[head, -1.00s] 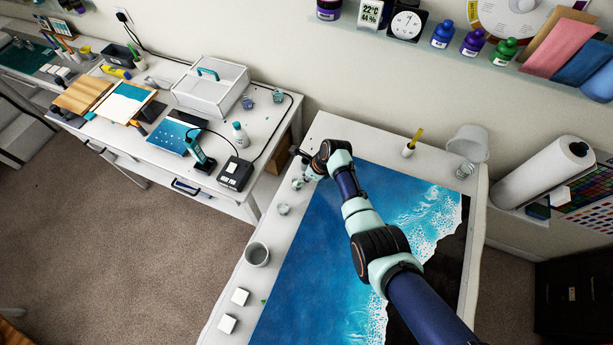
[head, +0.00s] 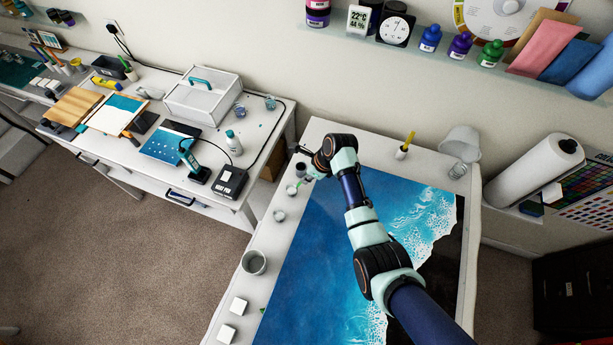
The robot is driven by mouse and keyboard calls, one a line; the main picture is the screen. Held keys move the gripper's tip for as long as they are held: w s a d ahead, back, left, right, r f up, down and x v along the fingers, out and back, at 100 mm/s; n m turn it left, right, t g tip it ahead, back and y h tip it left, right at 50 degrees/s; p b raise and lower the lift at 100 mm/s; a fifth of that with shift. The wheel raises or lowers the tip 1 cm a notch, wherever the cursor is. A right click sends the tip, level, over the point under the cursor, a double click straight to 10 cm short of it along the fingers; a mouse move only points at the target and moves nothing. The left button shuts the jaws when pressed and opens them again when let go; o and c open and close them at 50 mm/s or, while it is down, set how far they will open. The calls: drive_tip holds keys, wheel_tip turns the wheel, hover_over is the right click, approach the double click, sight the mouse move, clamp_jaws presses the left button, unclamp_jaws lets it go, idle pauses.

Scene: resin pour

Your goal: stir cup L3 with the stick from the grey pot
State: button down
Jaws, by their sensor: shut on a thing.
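My gripper (head: 303,151) is small and dark at the far left end of my arm, over the back left strip of the white table. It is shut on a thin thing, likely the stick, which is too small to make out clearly. Small cups stand in a row along the table's left edge: a dark grey one (head: 300,170) just below my gripper, a pale one (head: 291,190), and another (head: 279,216) nearer. Their labels cannot be read, so I cannot tell which is L3. A larger grey pot (head: 254,263) stands farther forward in this row. My wrist hides part of the row.
A blue sea-pattern resin panel (head: 310,250) covers most of the table under my arm. A white holder with a yellow-handled tool (head: 402,153) and an upturned white tub (head: 461,140) stand at the back.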

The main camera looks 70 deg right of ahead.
idle(0.3)
drive_tip(key=shift+r, duration=2.5)
